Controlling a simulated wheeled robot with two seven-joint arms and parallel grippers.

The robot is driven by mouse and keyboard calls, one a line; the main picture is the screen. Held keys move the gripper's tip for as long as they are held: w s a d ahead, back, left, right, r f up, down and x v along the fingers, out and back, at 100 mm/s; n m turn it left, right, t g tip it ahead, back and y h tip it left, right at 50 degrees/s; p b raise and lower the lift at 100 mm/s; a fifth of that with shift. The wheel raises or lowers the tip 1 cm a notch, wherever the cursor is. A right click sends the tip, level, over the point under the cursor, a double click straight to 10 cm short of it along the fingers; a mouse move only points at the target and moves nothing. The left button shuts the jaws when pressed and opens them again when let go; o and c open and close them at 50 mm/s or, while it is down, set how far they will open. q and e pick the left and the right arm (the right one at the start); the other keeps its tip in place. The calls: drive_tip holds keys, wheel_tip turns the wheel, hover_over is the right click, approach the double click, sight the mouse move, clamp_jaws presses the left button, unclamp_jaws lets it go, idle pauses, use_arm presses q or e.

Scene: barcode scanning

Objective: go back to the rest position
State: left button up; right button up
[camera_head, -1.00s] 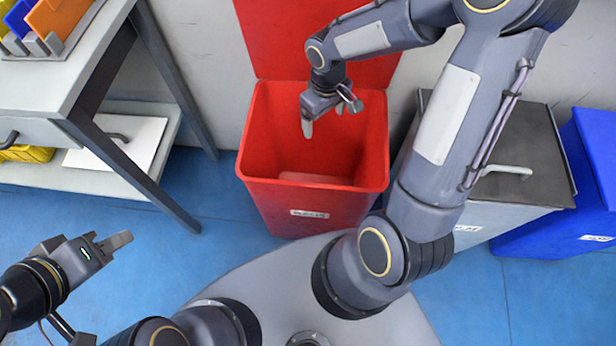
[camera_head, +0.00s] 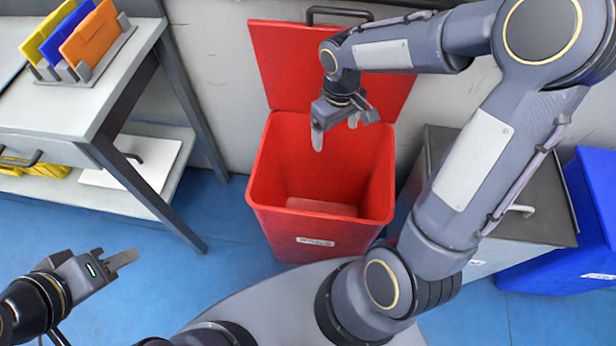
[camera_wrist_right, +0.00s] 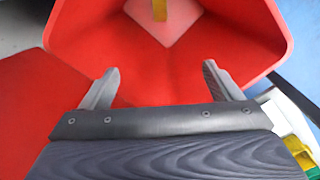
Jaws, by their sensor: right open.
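My right gripper (camera_head: 336,131) is open and empty above the back rim of the red bin (camera_head: 320,222), in front of its raised red lid (camera_head: 280,62). In the right wrist view its two fingers (camera_wrist_right: 163,85) are well apart with nothing between them, and the bin's inside (camera_wrist_right: 205,45) lies beyond. A small yellowish strip (camera_wrist_right: 160,10) shows at the top of that view, over the bin's pale floor. My left gripper (camera_head: 122,260) is at the lower left, over the blue floor. It is seen from the side, so its opening is unclear.
A grey table (camera_head: 60,115) with a rack of yellow, blue and orange plates (camera_head: 92,35) stands at the left, a shelf below it. A grey lidded bin (camera_head: 540,190) and a blue bin (camera_head: 598,215) stand at the right, partly behind my right arm.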

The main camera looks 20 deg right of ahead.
drive_tip(key=s+a+r+m+t+y, duration=0.25)
drive_tip(key=s+r, duration=0.25)
drive_tip(key=s, duration=0.3)
drive_tip(key=s+a+r+m+t+y, duration=0.1)
drive_tip(key=s+a+r+m+t, duration=0.2)
drive_tip(key=s, duration=0.6)
wheel_tip(320, 180, up, 24)
drive_tip(key=d+p, duration=0.1)
drive_tip(key=p, duration=2.1)
drive_tip(key=shift+w+d+f+n, duration=0.15)
drive_tip(key=shift+w+f+n, duration=0.1)
drive_tip(key=shift+n, duration=0.2)
